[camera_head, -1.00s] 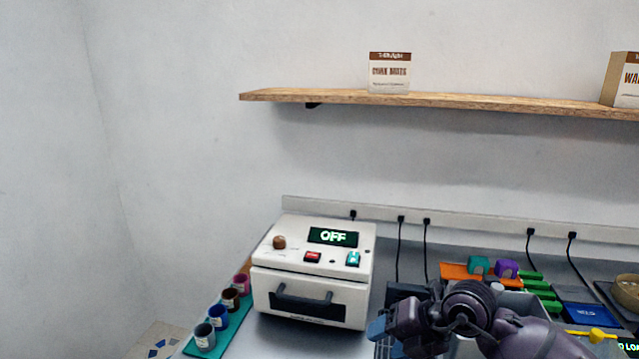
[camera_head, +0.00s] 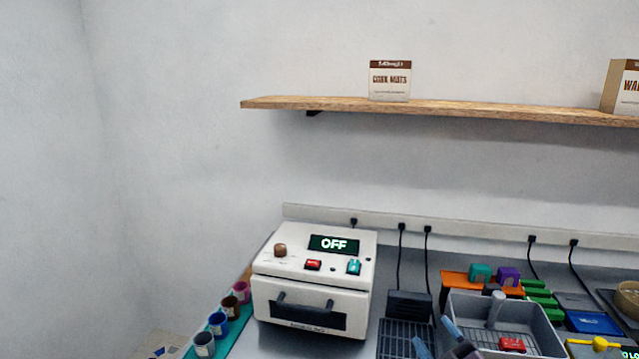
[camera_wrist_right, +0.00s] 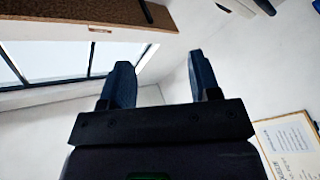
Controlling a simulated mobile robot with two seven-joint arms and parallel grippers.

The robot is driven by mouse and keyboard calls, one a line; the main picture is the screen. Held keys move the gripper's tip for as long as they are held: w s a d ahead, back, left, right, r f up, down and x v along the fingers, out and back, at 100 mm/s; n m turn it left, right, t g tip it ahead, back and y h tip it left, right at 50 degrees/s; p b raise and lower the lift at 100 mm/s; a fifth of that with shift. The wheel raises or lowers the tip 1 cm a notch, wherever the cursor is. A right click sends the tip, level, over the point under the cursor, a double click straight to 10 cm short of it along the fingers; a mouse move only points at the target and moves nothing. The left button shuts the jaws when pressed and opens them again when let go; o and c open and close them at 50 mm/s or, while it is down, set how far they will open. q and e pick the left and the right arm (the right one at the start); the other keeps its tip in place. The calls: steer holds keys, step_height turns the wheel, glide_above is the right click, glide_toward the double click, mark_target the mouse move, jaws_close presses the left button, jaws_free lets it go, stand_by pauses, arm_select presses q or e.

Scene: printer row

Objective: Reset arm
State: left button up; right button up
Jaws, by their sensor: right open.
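My right gripper (camera_head: 437,338) shows at the bottom edge of the head view, with its blue fingertips in front of the counter. In the right wrist view the same gripper (camera_wrist_right: 160,75) has its two blue fingers spread apart with nothing between them. Most of my right arm is out of the head view. My left gripper is not in view. A white machine (camera_head: 313,285) stands on the counter, with its display (camera_head: 334,244) reading OFF and its front handle at the drawer.
Several coloured cups, including a blue one (camera_head: 218,323), stand left of the machine. A wooden shelf (camera_head: 440,106) carries a box (camera_head: 389,81).

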steer(key=s+d+f+m+g+h, duration=0.2)
steer(key=s+f+m, duration=0.3)
steer(key=s+f, duration=0.5)
steer(key=s+d+f+m+g+h, duration=0.3)
steer(key=s+d+f+m+g, duration=0.1)
steer(key=s+f, duration=0.7)
steer(key=shift+d+f+m+g+h, duration=0.35)
steer(key=shift+f+m+g, duration=0.25)
steer(key=shift+f+m, duration=0.1)
